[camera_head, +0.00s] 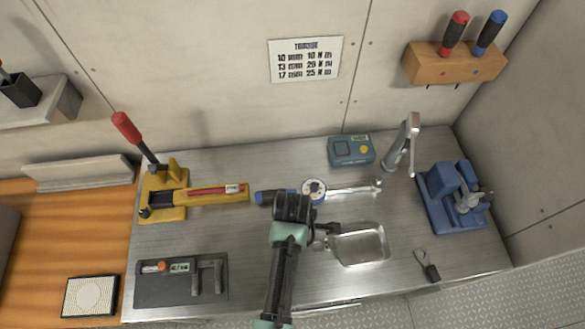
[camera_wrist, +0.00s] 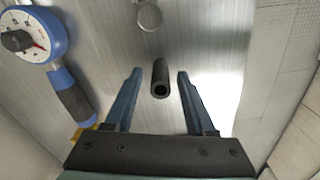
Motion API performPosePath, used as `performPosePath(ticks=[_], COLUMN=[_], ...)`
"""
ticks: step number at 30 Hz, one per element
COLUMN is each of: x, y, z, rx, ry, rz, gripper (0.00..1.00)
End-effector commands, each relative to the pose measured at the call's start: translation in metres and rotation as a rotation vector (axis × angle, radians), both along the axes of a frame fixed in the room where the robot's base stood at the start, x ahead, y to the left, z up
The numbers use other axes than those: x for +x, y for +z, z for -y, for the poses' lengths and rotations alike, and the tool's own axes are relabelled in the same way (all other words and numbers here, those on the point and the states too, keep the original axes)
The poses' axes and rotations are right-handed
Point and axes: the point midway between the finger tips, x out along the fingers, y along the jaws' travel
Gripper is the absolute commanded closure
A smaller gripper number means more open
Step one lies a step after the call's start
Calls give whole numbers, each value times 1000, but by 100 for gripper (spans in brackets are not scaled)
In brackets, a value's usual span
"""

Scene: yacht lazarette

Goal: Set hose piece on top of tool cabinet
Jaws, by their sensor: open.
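The hose piece (camera_wrist: 160,78) is a short black tube in the wrist view. Its hollow end faces the camera, and it sits between my gripper's two fingers with a gap on each side. My gripper (camera_wrist: 157,85) is open; in the head view it (camera_head: 325,236) is over the steel worktop, at the left edge of a shallow metal tray. I cannot make out the hose piece in the head view, where my arm covers that area. The steel-topped unit (camera_head: 250,265) has a front handle and may be the tool cabinet; I cannot tell for sure.
A torque wrench with a dial (camera_head: 314,189) lies just behind my gripper. The metal tray (camera_head: 346,262), yellow tool (camera_head: 175,205), blue vise (camera_head: 445,205), teal box (camera_head: 350,150) and dark mat (camera_head: 150,290) also take up the worktop. Bare steel shows between mat and arm.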

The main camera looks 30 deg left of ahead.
Motion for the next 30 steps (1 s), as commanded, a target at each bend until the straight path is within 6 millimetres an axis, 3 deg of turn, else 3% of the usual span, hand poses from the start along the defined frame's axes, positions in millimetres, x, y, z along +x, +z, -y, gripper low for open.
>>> performPosePath(ticks=[15, 21, 30], x=[1, 1, 7], y=[97, 113, 119], z=[0, 0, -1], rx=[2, 1, 9], ry=[0, 0, -21], rz=[5, 2, 29], gripper=[45, 45, 45])
